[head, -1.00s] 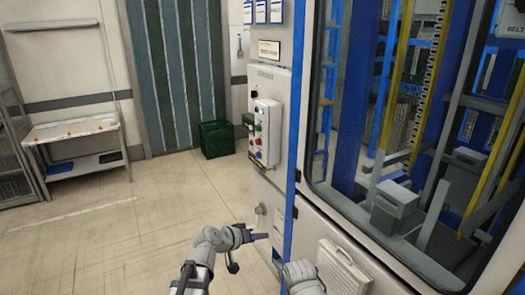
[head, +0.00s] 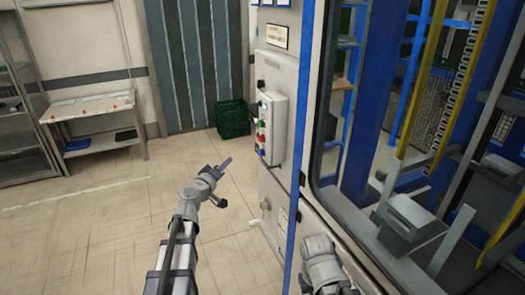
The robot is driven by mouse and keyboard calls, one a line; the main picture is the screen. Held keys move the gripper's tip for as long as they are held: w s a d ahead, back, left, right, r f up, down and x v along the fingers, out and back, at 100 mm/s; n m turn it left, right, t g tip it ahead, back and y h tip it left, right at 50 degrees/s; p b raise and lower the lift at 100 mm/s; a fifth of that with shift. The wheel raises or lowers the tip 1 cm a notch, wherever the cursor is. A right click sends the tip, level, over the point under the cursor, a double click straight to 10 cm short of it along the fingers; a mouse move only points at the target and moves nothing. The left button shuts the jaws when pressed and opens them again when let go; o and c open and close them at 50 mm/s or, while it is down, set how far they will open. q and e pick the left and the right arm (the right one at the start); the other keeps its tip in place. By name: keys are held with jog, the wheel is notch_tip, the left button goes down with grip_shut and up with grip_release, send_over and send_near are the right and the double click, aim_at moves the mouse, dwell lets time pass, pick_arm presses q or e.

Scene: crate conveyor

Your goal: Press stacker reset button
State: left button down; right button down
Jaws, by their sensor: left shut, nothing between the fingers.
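A light grey control box (head: 278,128) with a column of coloured buttons is fixed to the grey cabinet left of the blue frame post. Red, green and blue buttons show on its face, which I see at a steep angle. I cannot read which one is the stacker reset button. My left gripper (head: 226,163) is shut and empty, its fingers pointing up and right. In the picture it is left of and below the box, apart from it. Part of my right arm shows at the bottom; its gripper is not in view.
The glazed stacker enclosure with its blue post (head: 306,130) stands close on the right. A green crate (head: 233,118) sits on the floor by the striped curtain (head: 195,65). A side table (head: 90,108) stands at the left wall. The floor at the left is clear.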

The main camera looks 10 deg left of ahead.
aim_at(260, 153)
dwell(0.3)
pick_arm(q)
jog(key=w+d, duration=0.4)
jog(key=d, duration=0.3)
jog(key=shift+w+d, duration=0.15)
jog(key=shift+w, duration=0.25)
jog(key=shift+w+d, duration=0.1)
dwell(1.9)
jog(key=shift+w+d, duration=0.15)
jog(key=shift+d, duration=0.1)
jog(key=shift+w+d, duration=0.25)
jog(key=shift+d, duration=0.15)
dwell(1.0)
jog(key=shift+a, duration=0.1)
jog(key=shift+s+a, duration=0.45)
jog(key=shift+a, duration=0.15)
